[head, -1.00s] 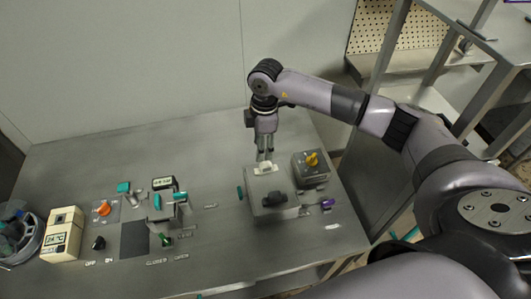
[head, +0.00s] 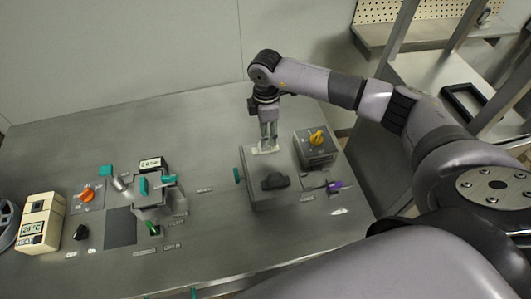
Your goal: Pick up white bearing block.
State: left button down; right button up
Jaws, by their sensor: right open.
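The white bearing block (head: 259,150) is a small pale piece at the far end of the top of a grey metal box (head: 262,195), right of the table's middle. My right gripper (head: 268,145) comes down from above with its fingers pointing down. Its fingertips are right at the block and hide part of it. It is open. I cannot tell whether the fingers touch the block. My left gripper is not in view.
A grey box with a yellow knob (head: 317,138) stands close to the right. A teal-handled fixture (head: 150,190) and a cream temperature unit (head: 40,222) stand at the left. The table's far middle is clear.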

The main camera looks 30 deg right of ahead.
aim_at(257, 150)
jog(key=shift+f, duration=0.3)
jog(key=shift+s+a+f, duration=0.1)
jog(key=shift+f, duration=0.15)
notch_tip(257, 150, down, 5)
jog(key=b, duration=0.3)
jog(key=shift+s+a+r+b, duration=0.15)
jog(key=shift+r+b, duration=0.05)
jog(key=shift+b, duration=0.2)
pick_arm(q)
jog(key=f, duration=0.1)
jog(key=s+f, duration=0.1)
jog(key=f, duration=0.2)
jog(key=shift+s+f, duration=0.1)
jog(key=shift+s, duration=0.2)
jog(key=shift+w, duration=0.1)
pick_arm(e)
jog(key=shift+r, duration=0.1)
jog(key=c, duration=0.4)
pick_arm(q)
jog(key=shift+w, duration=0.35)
pick_arm(e)
grip_shut()
